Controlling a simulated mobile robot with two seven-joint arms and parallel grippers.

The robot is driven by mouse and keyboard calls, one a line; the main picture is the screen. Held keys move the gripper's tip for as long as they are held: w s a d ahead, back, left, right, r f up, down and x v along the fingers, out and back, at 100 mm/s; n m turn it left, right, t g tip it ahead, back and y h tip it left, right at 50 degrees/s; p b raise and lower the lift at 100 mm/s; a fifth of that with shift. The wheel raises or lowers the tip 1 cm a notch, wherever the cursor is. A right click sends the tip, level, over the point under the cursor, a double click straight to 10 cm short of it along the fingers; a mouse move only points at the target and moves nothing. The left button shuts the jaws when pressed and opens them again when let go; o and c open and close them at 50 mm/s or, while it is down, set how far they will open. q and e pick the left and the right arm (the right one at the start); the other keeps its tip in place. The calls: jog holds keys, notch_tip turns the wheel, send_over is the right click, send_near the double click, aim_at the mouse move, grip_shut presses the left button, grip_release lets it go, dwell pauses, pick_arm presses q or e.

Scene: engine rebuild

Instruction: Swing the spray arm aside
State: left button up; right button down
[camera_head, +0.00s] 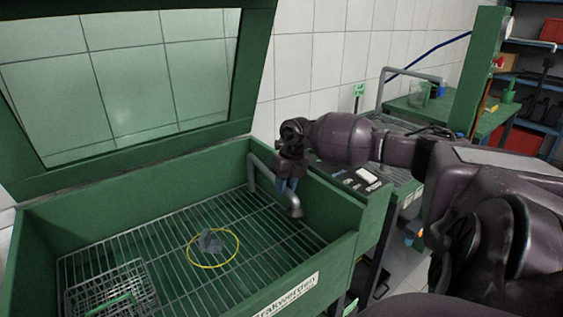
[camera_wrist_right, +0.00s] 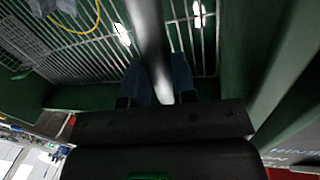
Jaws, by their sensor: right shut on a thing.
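The spray arm (camera_head: 266,175) is a grey bent pipe inside the right end of the green wash basin. It comes from the back wall and runs toward the right wall, ending in a downturned nozzle (camera_head: 295,208). My right gripper (camera_head: 287,186) is shut on the spray arm near its nozzle end. In the right wrist view the pipe (camera_wrist_right: 150,40) passes between the two blue fingertips (camera_wrist_right: 160,80). My left gripper is in neither view.
The basin has a wire grate floor (camera_head: 150,240). A grey part (camera_head: 210,242) lies inside a yellow ring (camera_head: 190,256) on the grate. A wire basket (camera_head: 110,290) with a green handle sits at front left. The basin's raised lid (camera_head: 258,60) stands behind. A bench with small parts (camera_head: 368,176) is at right.

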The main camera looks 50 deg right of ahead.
jog(key=c, duration=1.1)
grip_release()
jog(key=shift+o, duration=0.9)
jog(key=shift+r, duration=0.1)
notch_tip(320, 180, up, 10)
jog(key=d+p, duration=0.1)
jog(key=d, duration=0.1)
jog(key=shift+s+r, duration=0.2)
jog(key=shift+s, duration=0.15)
